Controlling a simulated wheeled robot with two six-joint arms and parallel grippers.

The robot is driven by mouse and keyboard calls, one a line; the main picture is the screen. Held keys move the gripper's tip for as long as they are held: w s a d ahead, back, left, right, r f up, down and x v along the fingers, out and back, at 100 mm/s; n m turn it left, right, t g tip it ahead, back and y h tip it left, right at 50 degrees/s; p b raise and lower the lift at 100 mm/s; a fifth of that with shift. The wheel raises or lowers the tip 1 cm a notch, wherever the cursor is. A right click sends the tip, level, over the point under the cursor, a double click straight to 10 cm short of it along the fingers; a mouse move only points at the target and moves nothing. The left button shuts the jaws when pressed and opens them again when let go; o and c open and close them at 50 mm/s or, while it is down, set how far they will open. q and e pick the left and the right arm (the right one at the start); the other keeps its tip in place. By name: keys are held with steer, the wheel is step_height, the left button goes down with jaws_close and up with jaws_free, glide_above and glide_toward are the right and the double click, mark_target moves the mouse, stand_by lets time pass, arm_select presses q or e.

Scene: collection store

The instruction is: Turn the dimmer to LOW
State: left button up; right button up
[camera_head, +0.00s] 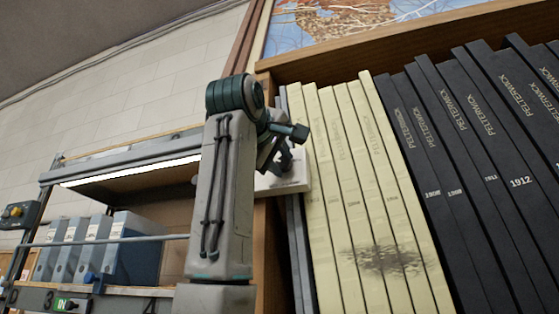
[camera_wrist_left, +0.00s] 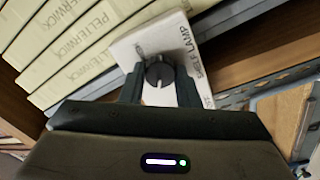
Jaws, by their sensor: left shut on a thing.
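The dimmer is a dark round knob (camera_wrist_left: 159,71) on a white plate (camera_wrist_left: 127,49) marked SHELF LAMP in the left wrist view. Other small print on the plate is too small to read surely, and I cannot tell which setting the knob points at. In the head view the white plate (camera_head: 293,179) shows at the side of the bookcase, with its knob hidden behind my gripper. My left gripper (camera_head: 279,163) is at the plate. In the left wrist view its two fingers (camera_wrist_left: 160,84) stand on either side of the knob, shut on it. My right gripper is not in view.
Cream volumes (camera_head: 345,180) and black volumes (camera_head: 485,150) fill the wooden bookcase (camera_head: 320,62) right of the plate.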

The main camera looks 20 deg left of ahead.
arm_select(q)
steer(key=shift+w+f, duration=0.1)
steer(key=shift+f, duration=0.05)
steer(key=o, duration=1)
steer(key=shift+c, duration=0.2)
steer(key=shift+s+b, duration=0.3)
steer(key=shift+s, duration=0.1)
steer(key=s+b, duration=0.5)
steer(key=s, duration=0.5)
steer(key=shift+a, duration=0.15)
